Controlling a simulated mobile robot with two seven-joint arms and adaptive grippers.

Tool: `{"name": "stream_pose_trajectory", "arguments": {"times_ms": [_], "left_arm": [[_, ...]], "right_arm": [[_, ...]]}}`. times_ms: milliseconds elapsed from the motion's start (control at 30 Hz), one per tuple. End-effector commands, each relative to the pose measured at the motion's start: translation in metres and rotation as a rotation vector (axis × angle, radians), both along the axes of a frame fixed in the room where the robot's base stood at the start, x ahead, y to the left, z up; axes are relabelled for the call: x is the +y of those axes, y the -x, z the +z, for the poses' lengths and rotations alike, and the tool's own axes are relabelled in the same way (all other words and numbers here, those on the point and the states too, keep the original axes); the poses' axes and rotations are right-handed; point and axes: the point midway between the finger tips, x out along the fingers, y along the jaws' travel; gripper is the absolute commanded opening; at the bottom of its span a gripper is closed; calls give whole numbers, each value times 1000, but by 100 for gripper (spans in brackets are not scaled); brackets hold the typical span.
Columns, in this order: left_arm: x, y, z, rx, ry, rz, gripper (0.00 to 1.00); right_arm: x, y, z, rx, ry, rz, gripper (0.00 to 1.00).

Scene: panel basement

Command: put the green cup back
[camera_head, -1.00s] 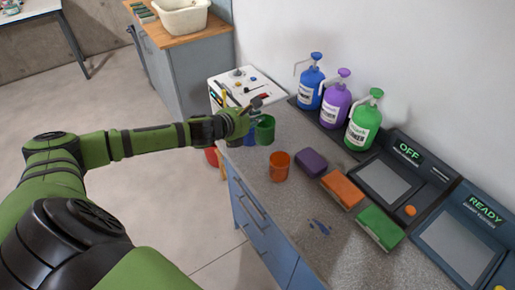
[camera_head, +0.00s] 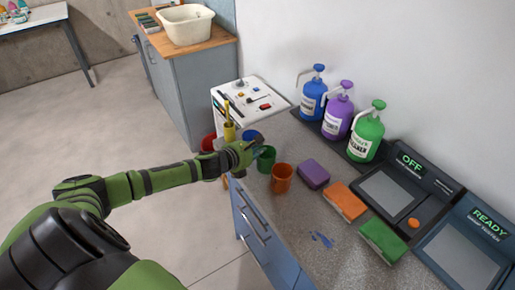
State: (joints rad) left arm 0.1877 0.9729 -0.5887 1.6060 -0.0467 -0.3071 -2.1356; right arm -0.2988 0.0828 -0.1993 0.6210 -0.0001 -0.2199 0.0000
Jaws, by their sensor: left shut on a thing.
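The green cup (camera_head: 266,160) is upright at the left edge of the grey counter, just left of the orange cup (camera_head: 282,178). My left gripper (camera_head: 254,148) is at the green cup's left side and is shut on it. The gripper hides part of the cup's rim, and whether its base touches the counter is hard to tell. A blue cup (camera_head: 252,136) stands behind the gripper, and a red cup (camera_head: 208,143) and a yellow cup (camera_head: 229,132) show to its left. My right gripper is not in view.
Purple, orange and green sponges (camera_head: 313,174) lie on the counter (camera_head: 290,238). Blue, purple and green cleaner bottles (camera_head: 367,131) stand along the wall. Two dark panels with screens (camera_head: 395,190) are at the right.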

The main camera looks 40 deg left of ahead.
Motion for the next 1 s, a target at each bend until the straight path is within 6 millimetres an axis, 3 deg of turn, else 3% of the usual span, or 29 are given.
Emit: {"name": "stream_pose_trajectory", "arguments": {"times_ms": [33,100,500,1000], "left_arm": [[0,0,-2,0,0,0,16],[0,0,-1,0,0,0,37],[0,1,3,2,-1,0,37],[6,65,29,6,-3,1,37]], "right_arm": [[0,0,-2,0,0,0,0],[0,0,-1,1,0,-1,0],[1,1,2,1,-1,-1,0],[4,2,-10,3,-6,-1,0]]}}
